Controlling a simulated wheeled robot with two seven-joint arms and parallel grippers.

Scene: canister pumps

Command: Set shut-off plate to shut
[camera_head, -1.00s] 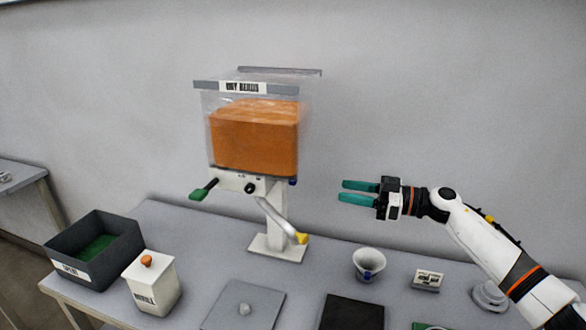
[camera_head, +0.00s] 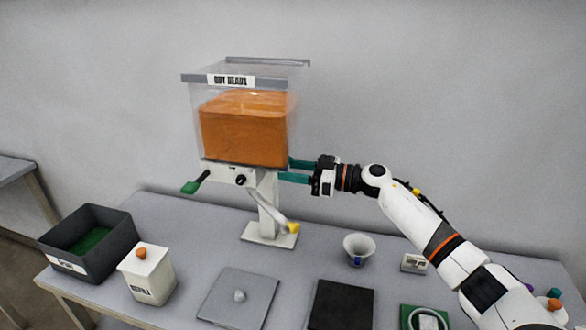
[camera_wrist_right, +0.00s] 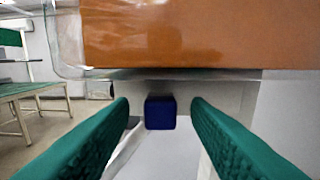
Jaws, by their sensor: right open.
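The dispenser stands on the table with a clear hopper (camera_head: 193,115) of orange contents. A white body (camera_head: 228,175) below the hopper has a green-tipped lever on its left. In the right wrist view a dark blue tab (camera_wrist_right: 160,112) shows under the hopper, likely the end of the shut-off plate. My right gripper (camera_head: 290,171) is open at the right side of the dispenser, just under the hopper. Its teal fingers (camera_wrist_right: 160,125) lie to either side of the tab in the wrist view, with gaps showing. In the head view the fingers hide the tab. My left gripper is out of view.
A yellow-tipped spout (camera_head: 293,227) slopes down right under the body. A white cup (camera_head: 359,249) stands right of the pump base (camera_head: 270,238). A grey bin (camera_head: 118,247), a white canister (camera_head: 150,278) and flat plates (camera_head: 238,297) occupy the front. The rear wall is close behind.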

